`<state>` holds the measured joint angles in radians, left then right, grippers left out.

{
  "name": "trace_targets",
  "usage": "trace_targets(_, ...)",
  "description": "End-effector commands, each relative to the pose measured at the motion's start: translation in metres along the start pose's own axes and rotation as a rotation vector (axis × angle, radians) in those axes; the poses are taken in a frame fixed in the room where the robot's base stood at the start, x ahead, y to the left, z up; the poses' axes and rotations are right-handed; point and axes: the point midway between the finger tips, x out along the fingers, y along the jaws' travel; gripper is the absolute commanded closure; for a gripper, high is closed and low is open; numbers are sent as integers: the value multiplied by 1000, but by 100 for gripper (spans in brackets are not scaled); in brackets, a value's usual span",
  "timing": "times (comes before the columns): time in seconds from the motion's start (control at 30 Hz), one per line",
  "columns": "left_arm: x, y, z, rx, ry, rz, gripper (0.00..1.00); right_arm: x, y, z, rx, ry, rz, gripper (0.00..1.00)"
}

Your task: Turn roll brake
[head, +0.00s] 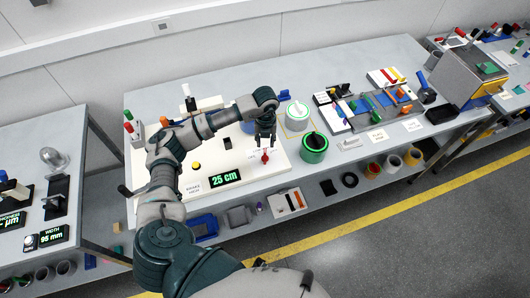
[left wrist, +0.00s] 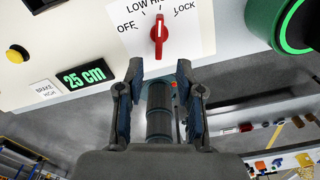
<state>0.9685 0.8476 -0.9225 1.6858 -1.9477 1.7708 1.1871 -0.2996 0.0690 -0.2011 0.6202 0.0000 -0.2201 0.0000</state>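The red brake knob (left wrist: 159,34) sits on a white dial plate marked OFF, LOW, HIGH and LOCK; the top label is partly cut off. Its white mark points up, roughly towards HIGH. In the head view the knob (head: 265,157) is at the front of the white panel (head: 226,158). My left gripper (left wrist: 160,66) is open, its two fingers spread just short of the knob, with nothing seen between the tips. In the head view the left gripper (head: 265,138) is just above and behind the knob. My right gripper is not in view.
A green display (left wrist: 85,76) reads 25 cm beside a label (left wrist: 44,91) reading BRAKE HIGH. A yellow button (left wrist: 17,54) is at left. A green-ringed dark cylinder (head: 314,149) stands close right of the knob, with a white one (head: 298,119) behind it.

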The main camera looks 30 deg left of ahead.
Motion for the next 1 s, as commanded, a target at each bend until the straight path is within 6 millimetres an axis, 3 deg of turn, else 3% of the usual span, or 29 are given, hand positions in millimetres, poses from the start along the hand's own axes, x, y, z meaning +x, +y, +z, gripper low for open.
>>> trace_targets(0.1, 29, 2, -1, -1, 5, 1, 64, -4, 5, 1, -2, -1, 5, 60)
trace_targets(0.33, 70, 2, 0, -2, 5, -2, 64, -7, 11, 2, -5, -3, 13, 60)
trace_targets(0.5, 84, 2, 1, 0, 3, -3, 64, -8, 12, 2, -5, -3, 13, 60)
trace_targets(0.8, 85, 0, 0, 0, 2, -2, 64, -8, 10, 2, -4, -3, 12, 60)
trace_targets(0.93, 85, 0, 0, 0, 2, -2, 96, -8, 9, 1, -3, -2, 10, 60)
trace_targets(1.0, 85, 1, 0, 0, 2, -3, 100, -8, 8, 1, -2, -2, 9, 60)
